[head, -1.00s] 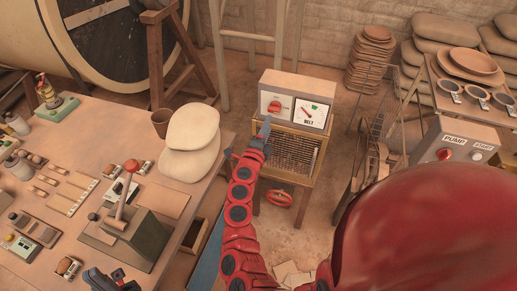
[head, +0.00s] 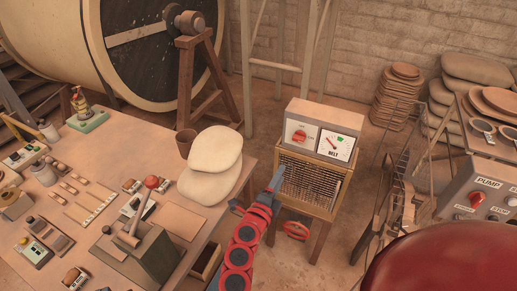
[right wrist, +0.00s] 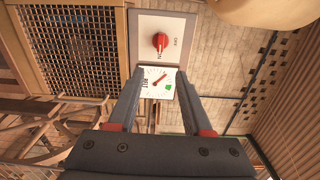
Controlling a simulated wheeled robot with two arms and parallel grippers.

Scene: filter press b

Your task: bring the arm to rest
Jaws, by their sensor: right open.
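My right arm, red with dark joints, reaches up from the bottom of the head view. Its gripper (head: 274,186) is in front of the left side of the belt stand (head: 312,185), below the control box (head: 343,118), and appears apart from it. In the right wrist view the two fingers of the right gripper (right wrist: 160,92) are spread with nothing held. Beyond them show the red knob (right wrist: 160,42) and the white dial (right wrist: 154,82); the knob also shows in the head view (head: 299,136). My left gripper is not in view.
A workbench (head: 215,228) with tools and a lever device (head: 140,250) stands at the left, with two pale sacks (head: 212,150) on its edge. A pump box (head: 485,190) and wire rack (head: 400,160) stand at the right. Open floor (head: 335,255) lies between.

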